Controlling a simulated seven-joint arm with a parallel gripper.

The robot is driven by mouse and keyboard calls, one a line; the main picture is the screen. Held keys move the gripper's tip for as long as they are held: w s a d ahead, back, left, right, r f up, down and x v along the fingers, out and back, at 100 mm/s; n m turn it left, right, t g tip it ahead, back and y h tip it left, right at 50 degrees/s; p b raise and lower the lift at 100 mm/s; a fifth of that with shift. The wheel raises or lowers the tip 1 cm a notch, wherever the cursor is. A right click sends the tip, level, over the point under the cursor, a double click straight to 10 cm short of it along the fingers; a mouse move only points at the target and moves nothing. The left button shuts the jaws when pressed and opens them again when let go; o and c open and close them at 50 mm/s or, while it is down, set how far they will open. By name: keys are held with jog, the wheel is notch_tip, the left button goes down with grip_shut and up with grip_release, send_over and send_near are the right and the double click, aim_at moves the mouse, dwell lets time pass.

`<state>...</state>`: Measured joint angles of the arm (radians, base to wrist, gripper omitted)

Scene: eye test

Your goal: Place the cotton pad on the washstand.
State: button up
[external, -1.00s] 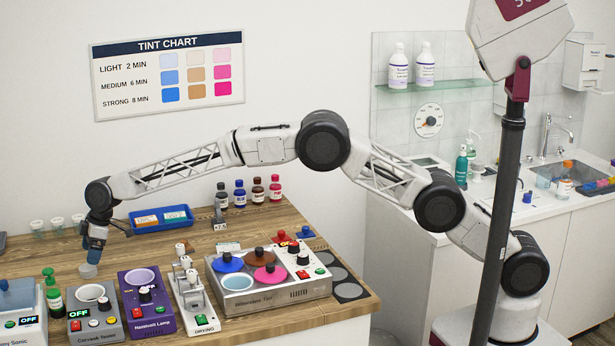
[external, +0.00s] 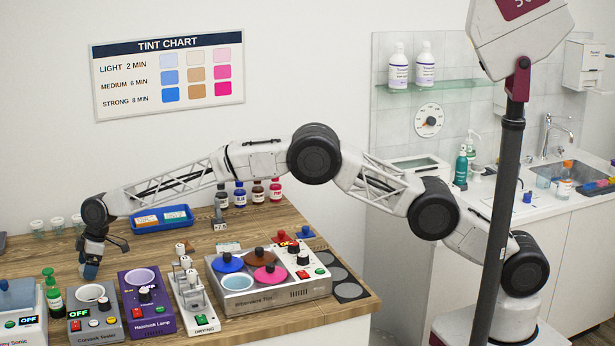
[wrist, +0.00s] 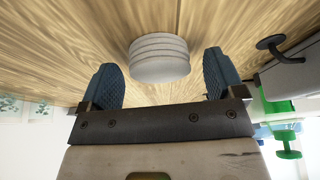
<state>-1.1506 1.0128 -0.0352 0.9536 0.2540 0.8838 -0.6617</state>
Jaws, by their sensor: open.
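A white round stack with ridged sides, which looks like cotton pads (wrist: 160,58), stands on the wooden table in the wrist view. My gripper (external: 90,268) is low over the left part of the table, with its blue fingers open. In the wrist view the stack lies between and just beyond the fingertips, with gaps on both sides. In the external view the gripper hides the stack. The washstand (external: 575,228) is at the right, with a sink and a white top.
The green bottle (external: 53,292), grey tester (external: 95,318) and purple lamp (external: 147,310) stand close in front of my gripper. A blue tray (external: 161,218) lies behind. A dark pole (external: 506,170) rises in front of the washstand. Bottles and cups occupy parts of its top.

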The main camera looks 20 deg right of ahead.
jog(key=shift+c, duration=0.5)
jog(key=c, duration=1)
jog(key=shift+r, duration=5)
